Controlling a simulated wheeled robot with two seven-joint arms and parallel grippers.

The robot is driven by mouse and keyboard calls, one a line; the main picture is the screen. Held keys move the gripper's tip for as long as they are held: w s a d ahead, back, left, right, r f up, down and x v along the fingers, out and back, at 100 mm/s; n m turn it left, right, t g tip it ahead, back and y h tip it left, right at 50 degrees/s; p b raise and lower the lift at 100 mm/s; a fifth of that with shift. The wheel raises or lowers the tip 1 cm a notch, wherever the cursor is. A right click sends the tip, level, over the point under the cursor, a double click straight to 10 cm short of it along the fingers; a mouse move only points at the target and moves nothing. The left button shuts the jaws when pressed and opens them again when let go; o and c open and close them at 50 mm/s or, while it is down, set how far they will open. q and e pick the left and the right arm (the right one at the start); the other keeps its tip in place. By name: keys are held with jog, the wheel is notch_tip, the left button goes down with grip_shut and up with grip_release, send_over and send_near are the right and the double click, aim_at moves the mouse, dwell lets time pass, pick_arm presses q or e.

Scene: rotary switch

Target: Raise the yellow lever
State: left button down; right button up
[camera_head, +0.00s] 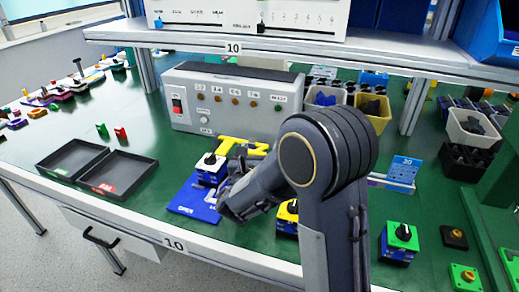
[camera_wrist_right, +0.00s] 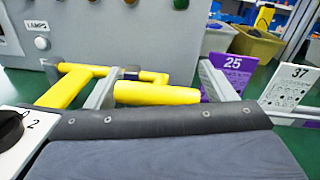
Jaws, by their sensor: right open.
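The yellow lever (camera_head: 228,146) is a yellow frame with a bar, behind a small blue-and-white rotary switch (camera_head: 209,172) with a black knob, on a blue base plate (camera_head: 187,207). My right gripper (camera_head: 238,163) is at the lever, partly hidden by its own arm. In the right wrist view, my open right gripper (camera_wrist_right: 160,85) has a grey finger on each side of the yellow lever's bar (camera_wrist_right: 157,94). I cannot tell whether the fingers touch it. The switch's black knob (camera_wrist_right: 10,128) shows at the left edge. My left gripper is not in view.
A grey control box (camera_head: 233,100) with lamps stands behind the lever. Two black trays (camera_head: 118,172) lie to the left. Another yellow-topped switch (camera_head: 287,212) and a green-topped switch (camera_head: 400,240) stand to the right. A shelf (camera_head: 290,52) runs above the back of the green table.

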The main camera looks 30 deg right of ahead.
jog(key=shift+w+d, duration=0.2)
jog(key=shift+d, duration=0.05)
